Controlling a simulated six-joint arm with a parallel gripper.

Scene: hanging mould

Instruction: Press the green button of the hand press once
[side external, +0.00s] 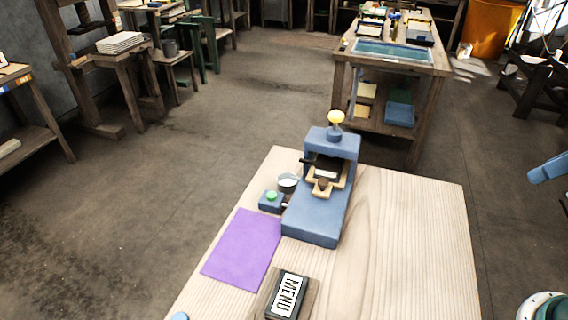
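My gripper is not in this view; only what look like parts of my arm show at the right edge.
A small metal cup (288,183) stands behind the button box, close to the press. A purple sheet (243,247) lies in front of the box. A block lettered MENU (288,294) lies at the front. The table's right side (420,250) is clear.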

